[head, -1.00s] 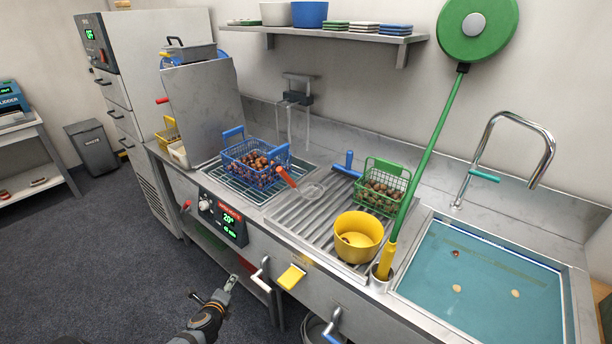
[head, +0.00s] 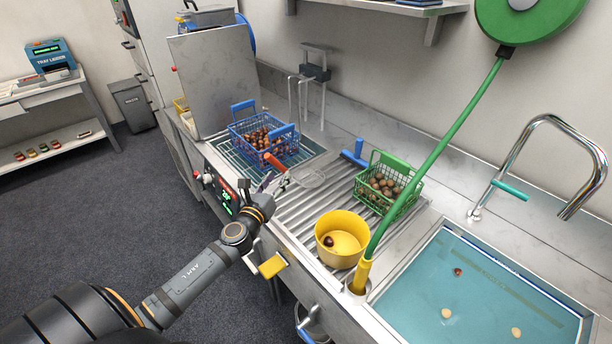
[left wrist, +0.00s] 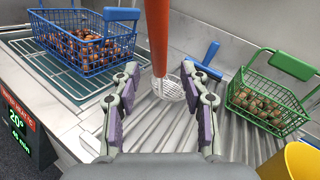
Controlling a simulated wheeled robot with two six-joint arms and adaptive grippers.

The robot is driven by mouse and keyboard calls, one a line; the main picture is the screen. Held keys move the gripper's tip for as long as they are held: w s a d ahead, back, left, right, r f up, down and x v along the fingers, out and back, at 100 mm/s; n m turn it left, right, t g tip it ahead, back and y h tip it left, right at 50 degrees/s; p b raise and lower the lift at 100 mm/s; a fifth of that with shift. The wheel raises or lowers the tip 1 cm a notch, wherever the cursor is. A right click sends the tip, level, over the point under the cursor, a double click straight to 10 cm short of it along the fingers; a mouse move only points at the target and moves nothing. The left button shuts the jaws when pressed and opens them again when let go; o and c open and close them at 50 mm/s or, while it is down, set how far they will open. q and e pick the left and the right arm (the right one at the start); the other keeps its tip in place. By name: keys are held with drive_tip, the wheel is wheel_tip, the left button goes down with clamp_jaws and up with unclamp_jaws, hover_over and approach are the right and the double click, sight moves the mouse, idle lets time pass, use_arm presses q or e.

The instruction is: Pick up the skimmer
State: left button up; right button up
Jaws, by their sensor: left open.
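The skimmer has an orange-red handle (head: 275,161) and a round wire mesh head (head: 309,179), lying at the left end of the ribbed drainboard beside the blue basket. My left gripper (head: 272,184) is open, just in front of the skimmer. In the left wrist view, the orange handle (left wrist: 158,38) lines up between the two spread fingers (left wrist: 160,85), apart from both. The mesh head (left wrist: 169,89) shows below it, over the drainboard. I cannot tell how deep the handle sits relative to the fingertips. My right gripper is not in view.
A blue basket of chestnuts (head: 240,130) stands on a rack at left. A green basket of chestnuts (head: 413,196), a blue-handled tool (head: 355,157) and a yellow pot (head: 333,250) stand on the drainboard (head: 290,210). A water-filled sink (head: 420,275) is at right.

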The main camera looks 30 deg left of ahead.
sight(283, 170)
use_arm(q)
drive_tip(key=shift+w+a+r+p, duration=0.15)
drive_tip(key=shift+w+a+p, duration=0.05)
drive_tip(key=shift+w+p, duration=0.25)
drive_tip(key=w, duration=0.4)
drive_tip(key=shift+a+f+p, duration=0.1)
drive_tip(key=shift+f+p, duration=0.1)
drive_tip(key=shift+p, duration=0.2)
drive_tip(key=shift+w+f, duration=0.1)
drive_tip(key=shift+w, duration=0.05)
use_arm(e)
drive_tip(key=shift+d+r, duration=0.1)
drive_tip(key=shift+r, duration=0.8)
use_arm(q)
drive_tip(key=shift+s, duration=0.2)
drive_tip(key=c, duration=0.3)
clamp_jaws()
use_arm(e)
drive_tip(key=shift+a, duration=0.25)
